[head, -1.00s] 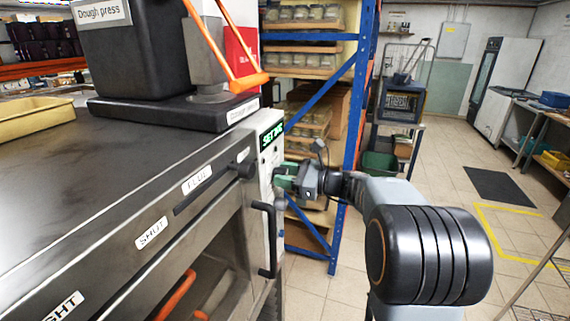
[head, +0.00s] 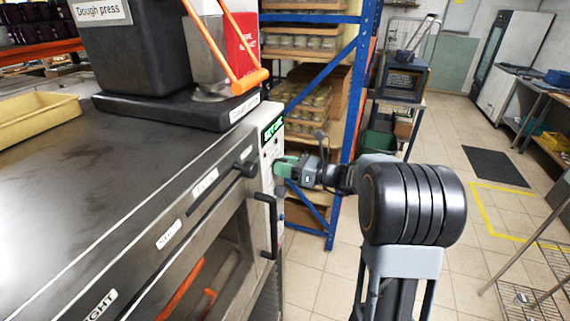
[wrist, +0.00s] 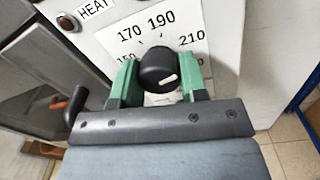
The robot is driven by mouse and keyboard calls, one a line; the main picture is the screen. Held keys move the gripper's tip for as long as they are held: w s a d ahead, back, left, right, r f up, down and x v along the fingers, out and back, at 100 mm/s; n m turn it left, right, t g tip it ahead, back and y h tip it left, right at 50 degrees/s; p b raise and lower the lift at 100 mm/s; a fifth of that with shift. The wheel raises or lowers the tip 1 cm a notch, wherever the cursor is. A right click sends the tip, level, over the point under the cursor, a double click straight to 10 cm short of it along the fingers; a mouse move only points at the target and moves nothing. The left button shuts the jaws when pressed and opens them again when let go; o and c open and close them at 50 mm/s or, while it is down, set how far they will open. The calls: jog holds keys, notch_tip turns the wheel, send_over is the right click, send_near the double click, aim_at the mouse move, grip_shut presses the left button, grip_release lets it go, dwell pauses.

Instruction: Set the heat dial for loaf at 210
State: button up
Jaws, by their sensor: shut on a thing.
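The heat dial (wrist: 158,66) is a round black knob with a short white mark, on a white panel below a HEAT label (wrist: 97,11). Printed numbers 150, 170, 190 and 210 (wrist: 192,38) ring it, with 210 at its upper right. The white mark lies on the lower right of the knob's face; which number it stands for is unclear. My gripper (wrist: 160,80) has its green fingers on both sides of the dial, shut on it. In the head view my gripper (head: 284,167) is at the oven's right-hand panel and hides the dial. A green display (head: 272,129) above it is too blurred to read.
A black handle (head: 267,225) juts from the oven (head: 110,185) just below my gripper. The dough press (head: 130,60) stands on the oven top. A blue-framed rack (head: 345,100) with jars stands behind my arm. Floor to the right is mostly open.

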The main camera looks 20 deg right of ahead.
dwell(0.3)
jog(key=o, duration=0.9)
jog(key=b+v, duration=0.3)
jog(key=v, duration=1.1)
jog(key=shift+a, duration=0.1)
